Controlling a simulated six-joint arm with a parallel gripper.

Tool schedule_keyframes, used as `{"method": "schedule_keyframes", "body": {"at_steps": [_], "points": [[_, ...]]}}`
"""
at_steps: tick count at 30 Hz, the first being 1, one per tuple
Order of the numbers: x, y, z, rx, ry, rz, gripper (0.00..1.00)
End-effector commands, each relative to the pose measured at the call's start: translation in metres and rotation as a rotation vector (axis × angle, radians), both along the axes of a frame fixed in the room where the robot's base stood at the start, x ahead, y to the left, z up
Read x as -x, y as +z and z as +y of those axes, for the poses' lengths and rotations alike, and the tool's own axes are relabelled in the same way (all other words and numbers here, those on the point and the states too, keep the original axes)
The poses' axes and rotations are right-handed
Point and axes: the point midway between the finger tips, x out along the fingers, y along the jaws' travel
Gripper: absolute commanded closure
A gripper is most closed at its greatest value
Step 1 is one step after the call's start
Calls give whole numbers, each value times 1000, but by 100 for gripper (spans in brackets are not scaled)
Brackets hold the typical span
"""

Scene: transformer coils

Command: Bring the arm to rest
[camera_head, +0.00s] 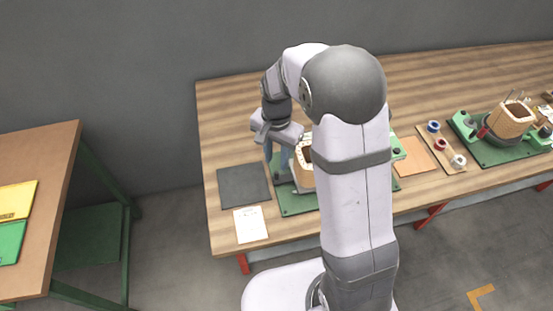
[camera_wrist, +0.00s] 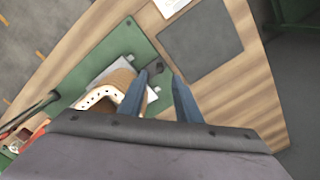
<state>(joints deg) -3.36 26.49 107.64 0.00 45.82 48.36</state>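My gripper (camera_head: 277,148) is over the left part of the workbench (camera_head: 232,107), just left of a tan transformer coil (camera_head: 304,172) on a green base plate (camera_head: 290,204). In the wrist view, my gripper's two blue fingers (camera_wrist: 161,90) stand apart with nothing seen between them. One fingertip lies close beside the coil (camera_wrist: 108,92) in that view; I cannot tell whether it touches. The green plate (camera_wrist: 125,40) shows beneath it. My arm hides much of the coil and plate in the head view.
A dark grey mat (camera_head: 243,186) and a white paper (camera_head: 250,224) lie left of the plate. To the right are an orange-brown square (camera_head: 422,153), a wooden strip with spools (camera_head: 440,144) and a second coil (camera_head: 512,120). A separate table (camera_head: 52,165) stands left across a floor gap.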

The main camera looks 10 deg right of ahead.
Motion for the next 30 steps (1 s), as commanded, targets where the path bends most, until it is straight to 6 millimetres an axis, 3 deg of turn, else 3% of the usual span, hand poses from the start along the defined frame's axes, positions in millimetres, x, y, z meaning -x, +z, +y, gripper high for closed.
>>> {"method": "schedule_keyframes", "body": {"at_steps": [11,19,22,24,30], "points": [[0,0,0,0,35,0,69],[1,-4,0,1,328,-6,69],[27,-19,-2,-8,486,47,69],[58,-31,-4,-24,603,101,69],[139,-28,-10,-62,813,173,69]]}}
